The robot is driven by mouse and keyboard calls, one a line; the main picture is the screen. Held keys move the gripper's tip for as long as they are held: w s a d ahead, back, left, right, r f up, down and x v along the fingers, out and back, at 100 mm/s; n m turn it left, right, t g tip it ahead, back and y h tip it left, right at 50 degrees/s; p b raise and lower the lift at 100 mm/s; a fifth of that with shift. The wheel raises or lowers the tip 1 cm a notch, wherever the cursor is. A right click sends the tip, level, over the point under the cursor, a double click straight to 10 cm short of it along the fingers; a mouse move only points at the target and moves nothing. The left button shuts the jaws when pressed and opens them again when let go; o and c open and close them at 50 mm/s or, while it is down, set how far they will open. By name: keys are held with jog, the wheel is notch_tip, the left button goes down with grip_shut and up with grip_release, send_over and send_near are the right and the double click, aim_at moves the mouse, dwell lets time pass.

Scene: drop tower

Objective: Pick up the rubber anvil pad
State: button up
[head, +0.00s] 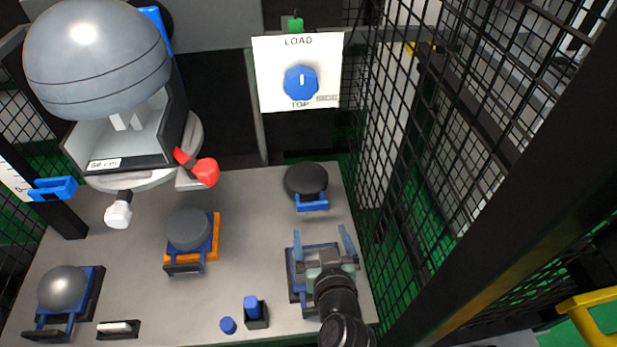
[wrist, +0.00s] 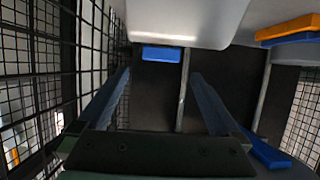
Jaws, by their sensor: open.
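A black round pad (head: 306,179) with a blue handle (head: 312,203) lies at the back right of the grey bench; it looks like the rubber anvil pad. My gripper (head: 323,238) is open and empty at the bench's right side, in front of the pad and apart from it. Its fingers point toward the back. In the wrist view, my open gripper (wrist: 160,90) has nothing between its fingers. A blue bar (wrist: 161,54) shows ahead between the fingertips; it may be the pad's handle.
A blue-framed holder (head: 294,277) lies beneath my gripper. A grey disc (head: 189,229) sits on an orange and blue holder; a metal dome (head: 62,287) stands front left. Black mesh (head: 385,150) rises close on the right. The big grey drop head (head: 98,60) hangs back left.

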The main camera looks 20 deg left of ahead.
aim_at(313, 206)
jog(key=b+x, duration=0.2)
jog(key=x, duration=0.7)
jog(key=shift+w+a+f, duration=0.1)
jog(key=shift+w+a, duration=0.15)
jog(key=shift+c, duration=0.2)
jog(key=c, duration=1.4)
jog(key=shift+r, duration=0.25)
jog(key=shift+c, duration=0.3)
